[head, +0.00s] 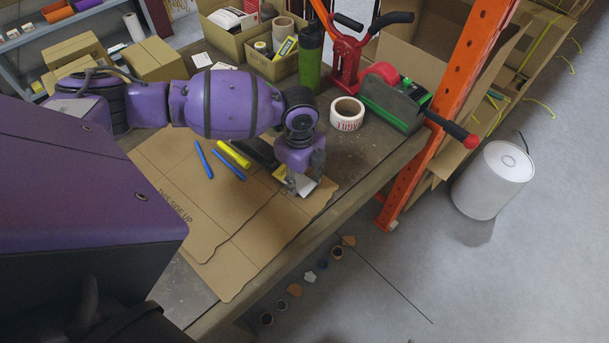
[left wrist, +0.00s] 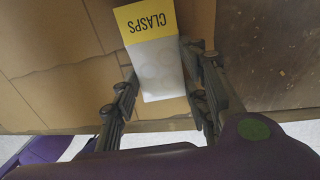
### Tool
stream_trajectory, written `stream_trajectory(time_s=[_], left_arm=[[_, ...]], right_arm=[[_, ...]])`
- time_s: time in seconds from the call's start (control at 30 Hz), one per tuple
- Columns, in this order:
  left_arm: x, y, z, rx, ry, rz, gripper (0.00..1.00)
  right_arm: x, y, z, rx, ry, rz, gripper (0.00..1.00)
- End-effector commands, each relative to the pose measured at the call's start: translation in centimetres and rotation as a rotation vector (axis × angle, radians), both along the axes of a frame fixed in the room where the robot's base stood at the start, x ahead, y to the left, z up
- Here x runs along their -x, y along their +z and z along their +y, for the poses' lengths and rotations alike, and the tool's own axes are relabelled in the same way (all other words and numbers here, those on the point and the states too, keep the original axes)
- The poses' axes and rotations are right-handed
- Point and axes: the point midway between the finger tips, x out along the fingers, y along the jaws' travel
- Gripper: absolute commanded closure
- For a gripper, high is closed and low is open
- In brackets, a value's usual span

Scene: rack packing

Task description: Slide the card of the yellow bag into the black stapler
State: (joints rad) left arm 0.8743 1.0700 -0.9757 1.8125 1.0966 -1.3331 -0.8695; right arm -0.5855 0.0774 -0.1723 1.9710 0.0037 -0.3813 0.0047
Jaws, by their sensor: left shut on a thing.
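The yellow bag is a clear pouch (left wrist: 158,72) of pale round items under a yellow card (left wrist: 146,20) printed CLASPS. My left gripper (left wrist: 160,100) is shut on the pouch, with its fingers on either side and the card beyond the fingertips. In the head view the left gripper (head: 304,183) is over the front right part of the cardboard sheet; a bit of the yellow card (head: 280,173) shows beside it. The black stapler (head: 262,153) lies just behind and left of the gripper, partly hidden by my arm. My right gripper is not in view.
Flat cardboard (head: 240,235) covers the near bench. Blue pens (head: 203,160) and a yellow marker (head: 234,154) lie left of the stapler. A tape roll (head: 347,114), a tape dispenser (head: 395,105) and a green bottle (head: 310,62) stand behind. An orange post (head: 440,120) rises at right.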

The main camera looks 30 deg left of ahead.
Motion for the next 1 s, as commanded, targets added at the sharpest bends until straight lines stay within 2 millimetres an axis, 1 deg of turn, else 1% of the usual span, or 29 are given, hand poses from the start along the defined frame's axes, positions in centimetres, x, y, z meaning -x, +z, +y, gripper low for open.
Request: stream_trajectory(time_s=[0.03,0.1,0.5,0.87,0.9,1.0], left_arm=[[-0.2,0.3,0.6,-0.004,0.004,-0.004,0.85],[-0.3,0.3,1.1,-0.004,0.003,-0.004,0.85],[-0.8,0.2,3.5,-0.003,0.002,-0.003,0.85],[-0.8,0.2,3.8,-0.003,0.001,-0.003,0.85],[-0.8,0.2,3.8,-0.003,0.001,-0.003,0.56],[-0.8,0.2,3.8,-0.003,0.001,-0.003,0.43]], right_arm=[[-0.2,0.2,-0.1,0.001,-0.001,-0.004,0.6],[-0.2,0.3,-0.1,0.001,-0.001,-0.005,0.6],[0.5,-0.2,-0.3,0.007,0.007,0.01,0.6],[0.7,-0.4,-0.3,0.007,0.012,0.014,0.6],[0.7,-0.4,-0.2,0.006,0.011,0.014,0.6],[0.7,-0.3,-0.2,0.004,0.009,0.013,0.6]])
